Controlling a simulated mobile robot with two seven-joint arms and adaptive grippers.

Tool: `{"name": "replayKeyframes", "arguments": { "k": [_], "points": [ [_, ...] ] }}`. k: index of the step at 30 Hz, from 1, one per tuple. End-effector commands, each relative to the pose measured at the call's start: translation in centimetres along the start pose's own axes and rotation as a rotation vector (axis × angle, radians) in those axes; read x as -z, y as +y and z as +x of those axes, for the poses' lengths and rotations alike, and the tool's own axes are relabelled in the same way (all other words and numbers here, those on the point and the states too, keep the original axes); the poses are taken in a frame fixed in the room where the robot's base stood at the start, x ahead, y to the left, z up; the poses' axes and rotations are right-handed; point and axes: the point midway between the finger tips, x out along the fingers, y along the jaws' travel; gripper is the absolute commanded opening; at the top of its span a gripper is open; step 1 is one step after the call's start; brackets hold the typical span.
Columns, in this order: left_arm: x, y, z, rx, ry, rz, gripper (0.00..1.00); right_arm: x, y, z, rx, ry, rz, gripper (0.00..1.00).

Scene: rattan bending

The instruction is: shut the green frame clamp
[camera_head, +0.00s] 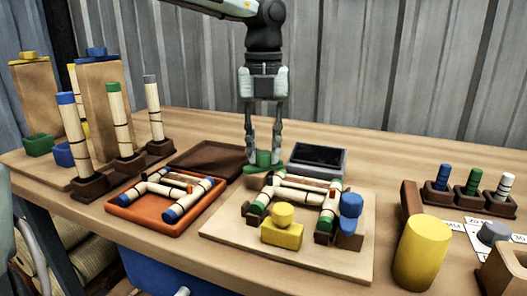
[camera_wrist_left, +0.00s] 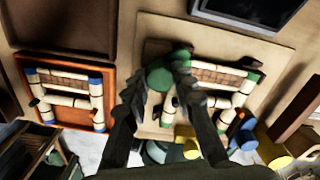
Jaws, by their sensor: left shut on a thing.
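The green frame clamp (camera_head: 263,160) sits at the back edge of the light board (camera_head: 225,228), at the far left corner of the rattan frame (camera_head: 305,190) with green-ended pieces. My left gripper (camera_head: 263,150) comes down from above with its fingers around the clamp's green top. In the left wrist view the green clamp (camera_wrist_left: 160,77) shows between the two fingers of the gripper (camera_wrist_left: 158,72). The fingers hide part of it. A yellow clamp (camera_head: 282,232) and a blue clamp (camera_head: 350,207) stand at the front and right of the frame. My right gripper is out of view.
An orange tray (camera_head: 150,221) with a blue-ended rattan frame lies left of the board. A dark tray (camera_head: 207,160) and a dark-screened device (camera_head: 318,158) flank the clamp. Upright rattan sticks stand at the left. A yellow cylinder (camera_head: 421,252) stands at the right.

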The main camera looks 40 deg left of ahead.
Motion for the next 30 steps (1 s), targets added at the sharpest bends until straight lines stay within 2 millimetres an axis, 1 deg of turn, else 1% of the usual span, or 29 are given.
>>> {"name": "replayKeyframes", "arguments": {
  "k": [6, 18, 24, 30],
  "points": [
    [0.00, -0.01, -0.01, 0.000, 0.000, 0.207, 0.00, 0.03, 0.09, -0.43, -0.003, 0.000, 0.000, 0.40],
    [0.03, 0.01, -0.04, 0.000, 0.001, 0.561, 0.00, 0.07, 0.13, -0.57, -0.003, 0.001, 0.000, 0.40],
    [0.03, 0.03, -0.03, 0.000, 0.002, 0.689, 0.00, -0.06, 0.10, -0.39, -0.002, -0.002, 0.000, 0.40],
    [0.03, 0.04, 0.00, 0.000, 0.002, 0.770, 0.00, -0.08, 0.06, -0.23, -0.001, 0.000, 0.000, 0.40]
  ]
}}
